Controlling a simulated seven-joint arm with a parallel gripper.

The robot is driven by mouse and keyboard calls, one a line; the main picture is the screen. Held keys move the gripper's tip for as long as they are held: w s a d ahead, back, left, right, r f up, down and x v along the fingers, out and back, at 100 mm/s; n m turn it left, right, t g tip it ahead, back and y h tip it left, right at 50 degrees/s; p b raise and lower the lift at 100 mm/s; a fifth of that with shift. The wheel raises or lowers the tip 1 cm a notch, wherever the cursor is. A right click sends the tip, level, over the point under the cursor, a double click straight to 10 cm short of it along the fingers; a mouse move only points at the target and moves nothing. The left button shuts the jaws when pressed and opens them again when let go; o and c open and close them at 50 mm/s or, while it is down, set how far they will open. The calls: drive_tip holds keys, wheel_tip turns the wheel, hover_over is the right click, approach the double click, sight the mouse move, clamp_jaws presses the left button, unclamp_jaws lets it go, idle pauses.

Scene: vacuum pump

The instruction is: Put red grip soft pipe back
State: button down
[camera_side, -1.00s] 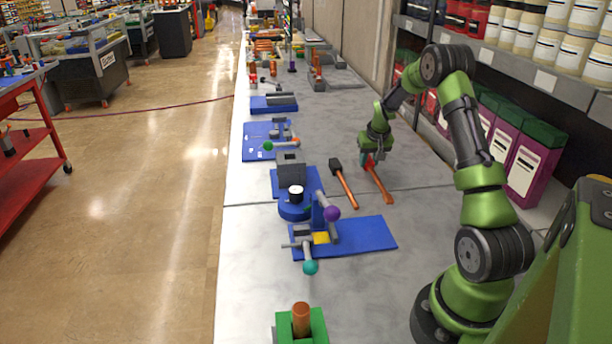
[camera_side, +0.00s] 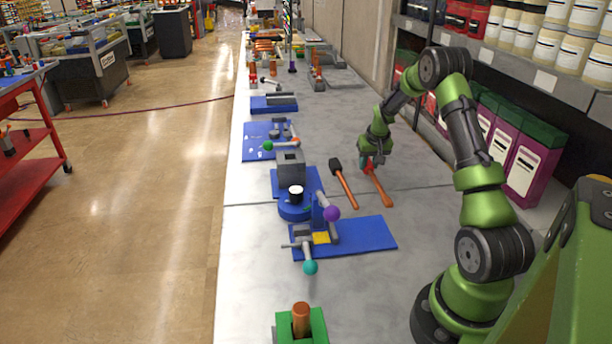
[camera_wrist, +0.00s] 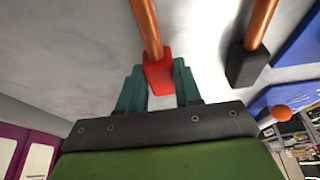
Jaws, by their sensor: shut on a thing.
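The red grip soft pipe (camera_side: 380,187) is a copper-orange rod with a red block at one end. It lies at or just above the grey bench, right of the other pipe. In the side view my gripper (camera_side: 368,160) is at its red end, pointing down. In the wrist view the two teal fingers of my gripper (camera_wrist: 159,72) stand on either side of the red grip (camera_wrist: 158,76), shut on it. The copper rod (camera_wrist: 146,25) runs away from the fingers. I cannot tell whether the pipe touches the bench.
A second copper pipe with a black grip (camera_side: 337,165) lies close on the left. Further left are a blue-based pump assembly (camera_side: 297,208) and a blue mat (camera_side: 370,234). A green holder (camera_side: 318,326) with an upright copper piece stands at the front. Shelves flank the right.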

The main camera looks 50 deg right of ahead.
sight(375, 177)
drive_tip(key=c, duration=0.7)
unclamp_jaws()
drive_tip(key=v, duration=1.7)
drive_tip(key=s+a+r+n+t+y, duration=0.1)
drive_tip(key=s+a+r, duration=0.1)
drive_tip(key=a, duration=1)
drive_tip(key=s+a+r+n+t+y, duration=0.2)
drive_tip(key=s+a, duration=0.3)
drive_tip(key=a, duration=0.8)
drive_tip(key=s+a+r+n+t+y, duration=0.1)
drive_tip(key=s+a+r+n, duration=0.1)
drive_tip(key=a, duration=1)
drive_tip(key=shift+s+a+r+y, duration=0.4)
drive_tip(key=shift+s+r, duration=0.15)
drive_tip(key=shift+s, duration=0.6)
